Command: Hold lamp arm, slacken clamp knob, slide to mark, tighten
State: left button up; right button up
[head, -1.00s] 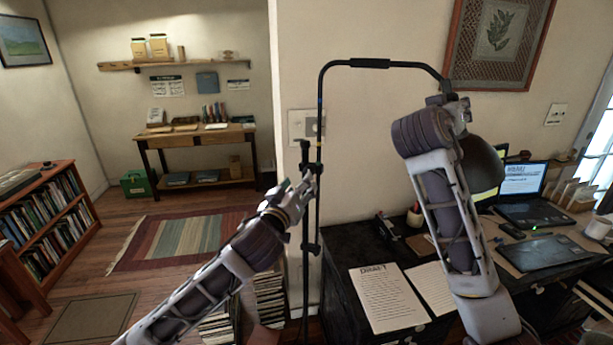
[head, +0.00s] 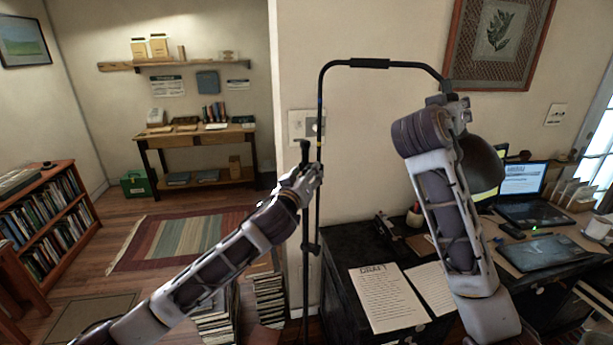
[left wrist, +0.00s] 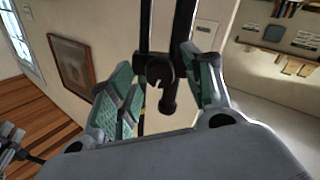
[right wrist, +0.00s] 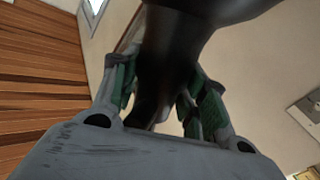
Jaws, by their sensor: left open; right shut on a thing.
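The black lamp has an upright pole (head: 320,100), a lamp arm (head: 370,63) bent over to the right, and a dark shade (head: 484,165) partly behind my right arm. My right gripper (head: 457,102) is up at the arm's right end; in the right wrist view its fingers are shut on a dark, thick lamp part (right wrist: 165,75). My left gripper (head: 312,174) is at the pole, open. In the left wrist view the dark clamp knob (left wrist: 160,72) lies between its spread fingers, with gaps at the sides.
A black desk (head: 340,250) with papers (head: 388,298), a laptop (head: 528,190) and a tablet (head: 540,252) stands at the right. A wall switch plate (head: 300,124) is close behind the pole. Book stacks (head: 268,298) stand on the floor below my left arm.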

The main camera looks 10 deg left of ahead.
jog(key=shift+r, duration=0.1)
pick_arm(q)
jog(key=c, duration=1.1)
jog(key=shift+o, duration=0.2)
